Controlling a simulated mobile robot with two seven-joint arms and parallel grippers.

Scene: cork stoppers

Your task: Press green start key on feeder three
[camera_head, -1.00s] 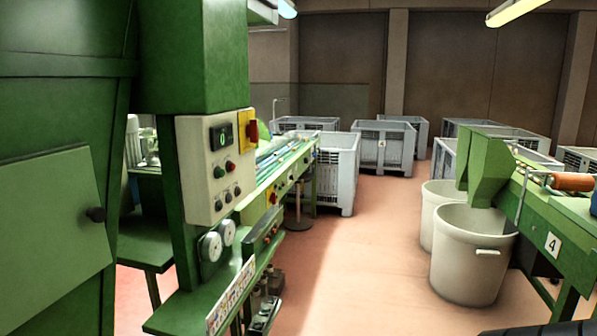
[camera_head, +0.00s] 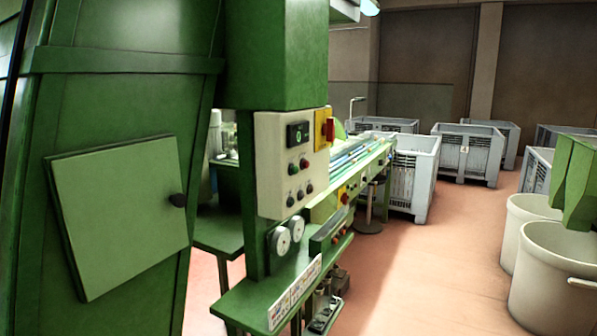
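A green machine stands on the left, with a cream control panel (camera_head: 286,163) on its post. The panel has a small dark display (camera_head: 297,134) with a green digit, which looks like 0. Below the display are a green button (camera_head: 293,168) and a red button (camera_head: 304,163), with several dark knobs underneath. A red switch on a yellow plate (camera_head: 324,130) sits at the panel's right. No feeder number three is readable in this view. Neither of my grippers is in view.
The machine's hinged panel (camera_head: 120,215) and green ledge (camera_head: 270,290) stick out at left. Grey crates (camera_head: 468,152) stand at the back. White bins (camera_head: 555,270) and a green chute (camera_head: 575,180) are at right. The reddish floor (camera_head: 430,260) between is clear.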

